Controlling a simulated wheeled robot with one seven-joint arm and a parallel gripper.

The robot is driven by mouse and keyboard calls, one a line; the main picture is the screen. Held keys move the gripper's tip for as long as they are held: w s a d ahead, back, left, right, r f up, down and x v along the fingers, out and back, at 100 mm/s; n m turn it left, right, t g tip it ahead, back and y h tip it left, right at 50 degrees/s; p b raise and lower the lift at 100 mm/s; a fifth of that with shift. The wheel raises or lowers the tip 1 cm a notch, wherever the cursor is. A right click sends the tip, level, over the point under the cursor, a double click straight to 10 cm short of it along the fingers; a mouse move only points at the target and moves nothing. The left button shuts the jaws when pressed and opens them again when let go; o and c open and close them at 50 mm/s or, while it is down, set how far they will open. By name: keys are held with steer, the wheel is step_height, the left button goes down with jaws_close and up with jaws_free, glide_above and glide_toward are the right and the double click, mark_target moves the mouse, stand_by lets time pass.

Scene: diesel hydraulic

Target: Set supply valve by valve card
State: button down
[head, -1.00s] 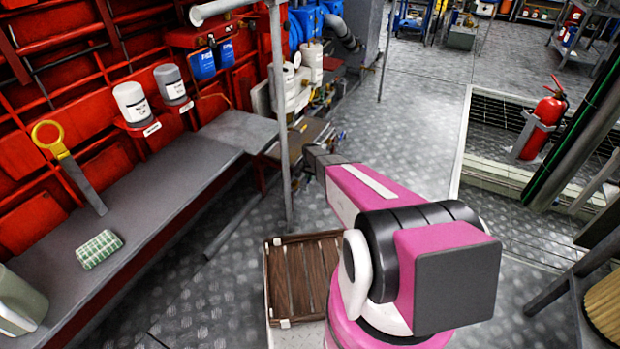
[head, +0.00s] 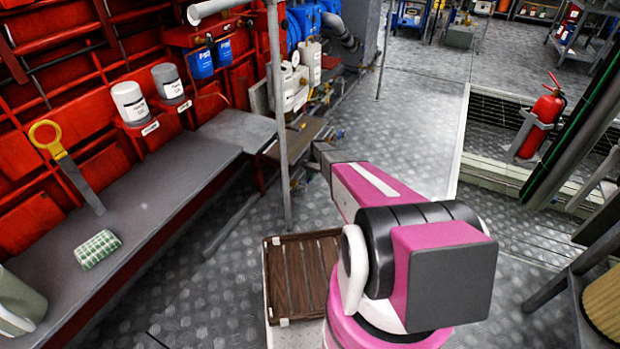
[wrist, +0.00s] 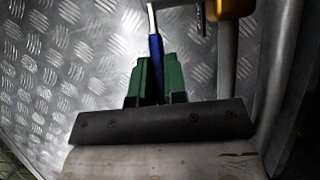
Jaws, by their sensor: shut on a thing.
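My gripper (wrist: 159,72) shows in the wrist view, with its two green fingers shut on a slim blue bar (wrist: 154,45). The bar runs up and away from between the fingers and looks like a valve lever. A yellow part (wrist: 228,8) and a grey pipe (wrist: 228,60) are just right of it. In the head view my arm reaches forward toward the pipework, and my gripper is hidden behind it. Small brass and yellow fittings (head: 299,125) show by the white filter housings (head: 296,85). I cannot make out a valve card.
A grey bench (head: 150,200) runs along the red wall at left, with a green checked cloth (head: 97,249) on it. A vertical grey pole (head: 281,120) stands near my arm. A slatted wooden tray (head: 300,275) is beside my base. A red extinguisher (head: 540,120) stands at right.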

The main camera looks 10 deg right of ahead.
stand_by(0.4)
steer(key=c, duration=1.2)
jaws_free()
steer(key=shift+o, duration=0.2)
steer(key=shift+w, duration=0.1)
steer(key=v, duration=1)
steer(key=shift+w+d+r, duration=0.25)
